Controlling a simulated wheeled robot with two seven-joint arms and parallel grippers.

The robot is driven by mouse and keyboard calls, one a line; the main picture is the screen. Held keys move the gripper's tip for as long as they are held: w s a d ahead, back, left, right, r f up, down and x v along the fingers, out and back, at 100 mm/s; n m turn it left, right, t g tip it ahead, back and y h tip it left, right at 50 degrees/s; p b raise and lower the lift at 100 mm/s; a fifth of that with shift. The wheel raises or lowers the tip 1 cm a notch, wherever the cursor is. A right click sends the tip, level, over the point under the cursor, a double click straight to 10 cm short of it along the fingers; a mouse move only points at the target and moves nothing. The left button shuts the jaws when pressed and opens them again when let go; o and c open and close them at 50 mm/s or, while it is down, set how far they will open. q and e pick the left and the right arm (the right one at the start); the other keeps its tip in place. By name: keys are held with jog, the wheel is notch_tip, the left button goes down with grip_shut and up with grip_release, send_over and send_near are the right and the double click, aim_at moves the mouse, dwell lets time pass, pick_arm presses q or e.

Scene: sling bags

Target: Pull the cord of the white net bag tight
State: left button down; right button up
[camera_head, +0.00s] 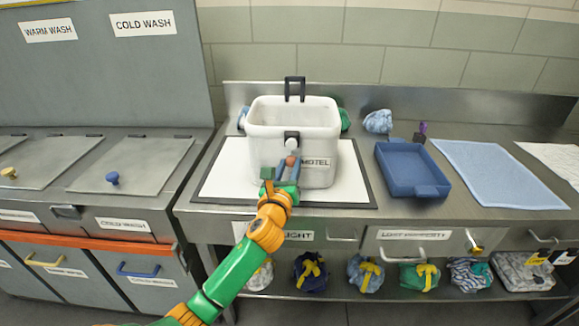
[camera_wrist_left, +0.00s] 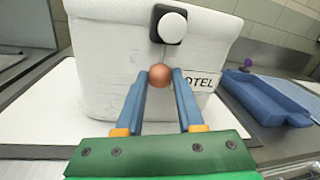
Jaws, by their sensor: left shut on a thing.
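The white bag (camera_head: 316,150) stands upright and open-topped, with a label on its front that partly shows "OTEL". It also fills the left wrist view (camera_wrist_left: 105,70). A black fitting with a round white button (camera_wrist_left: 172,26) sits high on its front. A copper-coloured ball (camera_wrist_left: 160,76) hangs just below the fitting, between the blue fingertips of my left gripper (camera_head: 287,166). The gripper is shut on the ball, close in front of the bag. My right gripper is not in view.
The bag stands on a white mat with a dark border (camera_head: 222,178). A blue tray (camera_head: 410,172) and a light blue towel (camera_head: 500,172) lie to the right. A black handle (camera_head: 295,86) rises behind the bag. Several tied bundles sit on the shelf below.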

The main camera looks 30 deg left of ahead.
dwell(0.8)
pick_arm(q)
notch_tip(320, 180, down, 7)
jog(key=b, duration=0.4)
jog(key=shift+b, duration=0.3)
jog(key=c, duration=0.5)
grip_release()
jog(key=shift+r, duration=0.1)
jog(key=v, duration=0.7)
